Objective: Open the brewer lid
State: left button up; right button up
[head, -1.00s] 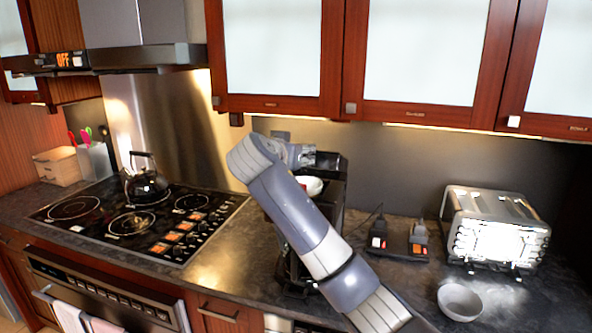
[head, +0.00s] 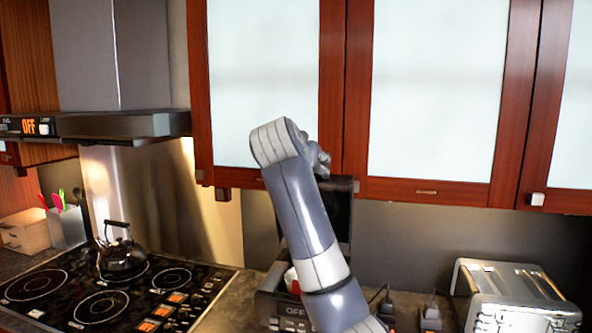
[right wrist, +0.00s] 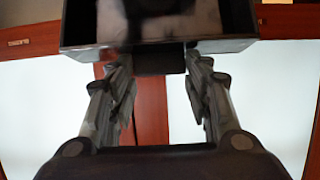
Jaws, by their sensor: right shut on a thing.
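The black brewer (head: 285,306) stands on the counter, partly hidden behind my right arm. Its dark lid (head: 340,215) stands raised, well above the body, in front of the cabinet's lower edge. My right gripper (head: 320,160) is at the lid's top edge, partly hidden by my own wrist. In the right wrist view, its fingers (right wrist: 160,75) are closed about a small black tab (right wrist: 160,62) on the edge of the lid (right wrist: 225,20). A white and red part (head: 292,280) shows in the brewer below the lid. My left gripper is not in view.
Wall cabinets (head: 435,100) with pale panels hang close behind my right gripper. A silver toaster (head: 515,295) stands at the right. A black kettle (head: 120,255) sits on the cooktop (head: 105,300) at the left, under the range hood (head: 115,125).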

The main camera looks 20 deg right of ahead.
jog(key=shift+w+d+f, duration=0.15)
jog(key=shift+w+f, duration=0.1)
jog(key=shift+w+g, duration=0.1)
jog(key=shift+g, duration=0.2)
jog(key=shift+f, duration=0.1)
jog(key=o, duration=1.5)
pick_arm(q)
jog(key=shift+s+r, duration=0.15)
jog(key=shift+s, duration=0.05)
pick_arm(e)
jog(key=shift+d, duration=0.1)
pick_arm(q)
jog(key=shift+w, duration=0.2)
pick_arm(e)
jog(key=shift+r, duration=0.3)
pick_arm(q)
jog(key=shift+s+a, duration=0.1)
pick_arm(e)
jog(key=v, duration=1.2)
jog(key=shift+d, duration=0.1)
